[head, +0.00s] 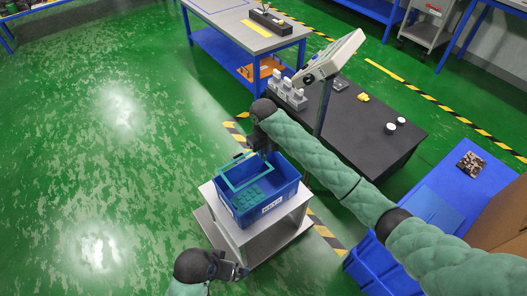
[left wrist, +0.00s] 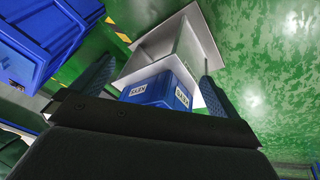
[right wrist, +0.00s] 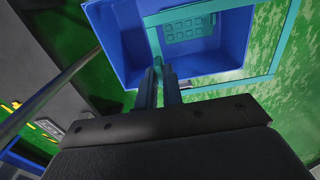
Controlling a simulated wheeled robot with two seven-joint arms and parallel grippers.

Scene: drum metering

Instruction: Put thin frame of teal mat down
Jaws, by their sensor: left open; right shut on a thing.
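The thin teal frame (head: 228,182) is tilted over the blue crate (head: 282,188), partly past its left rim in the head view. My right gripper (head: 262,152) is shut on one bar of the frame. The right wrist view shows the frame (right wrist: 155,42) running out from between the fingers (right wrist: 161,78), across the crate's opening and beyond one wall. A teal piece with a grid of small squares (right wrist: 184,31) is inside the crate. My left gripper (head: 242,271) is open and empty near the cart's front. Whether the frame touches the crate is unclear.
The crate stands on a light grey cart (head: 289,212). A dark table (head: 372,130) with grey fixtures, a yellow item and white round pieces stands behind right. A screen on a pole (head: 330,58) rises near it. A blue table (head: 455,190) is at right. Green floor is clear at left.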

